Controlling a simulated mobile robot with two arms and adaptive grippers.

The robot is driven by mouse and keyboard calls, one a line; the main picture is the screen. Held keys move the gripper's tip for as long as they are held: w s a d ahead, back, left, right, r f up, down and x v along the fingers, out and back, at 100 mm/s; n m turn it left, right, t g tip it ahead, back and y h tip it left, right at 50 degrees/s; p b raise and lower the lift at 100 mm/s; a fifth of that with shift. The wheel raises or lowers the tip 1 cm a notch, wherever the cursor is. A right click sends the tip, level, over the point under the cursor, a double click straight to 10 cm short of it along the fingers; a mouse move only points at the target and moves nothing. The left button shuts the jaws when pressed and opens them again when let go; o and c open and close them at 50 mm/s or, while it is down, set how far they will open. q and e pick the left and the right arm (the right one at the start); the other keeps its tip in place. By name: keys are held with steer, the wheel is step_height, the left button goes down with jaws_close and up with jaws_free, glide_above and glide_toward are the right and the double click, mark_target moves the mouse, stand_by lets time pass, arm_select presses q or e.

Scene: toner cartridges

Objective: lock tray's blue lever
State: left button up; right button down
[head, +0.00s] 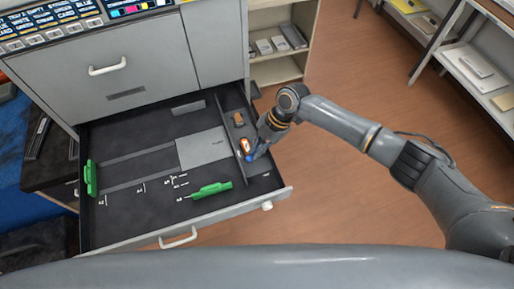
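The grey tray (240,213) is pulled out of the cabinet, with a dark floor and a narrow compartment along its right side. A small blue part (250,156), which looks like the blue lever, shows at that compartment beside my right gripper (252,150). An orange and white piece (244,145) is right next to the gripper. The gripper reaches in over the tray's right wall. Its fingers are small and partly hidden, so I cannot tell whether they are open, or whether they touch the lever. My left gripper is not in view.
Green guides stand at the tray's left side (90,178) and front (211,190). A grey plate (203,148) lies in the tray. An orange-brown piece (238,119) sits farther back in the right compartment. Shelves (275,68) stand behind; wooden floor to the right is clear.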

steer(key=shift+a, duration=0.1)
steer(key=m, duration=0.1)
steer(key=m+t+p, duration=0.1)
steer(key=m, duration=0.1)
steer(key=shift+w+a+r+t, duration=0.15)
steer(key=shift+a+t, duration=0.1)
steer(key=shift+t, duration=0.05)
steer(key=shift+w+a+m+t+p, duration=0.15)
steer(key=shift+m+p, duration=0.1)
steer(key=shift+m, duration=0.3)
steer(key=shift+w+d+m+t+p, duration=0.15)
steer(key=shift+m+p, duration=0.1)
steer(key=shift+m, duration=0.3)
steer(key=shift+a, duration=0.1)
steer(key=c, duration=1.5)
jaws_free()
steer(key=v, duration=1.1)
steer(key=shift+s+d+r, duration=0.1)
steer(key=shift+d+r, duration=0.15)
steer(key=shift+r, duration=0.1)
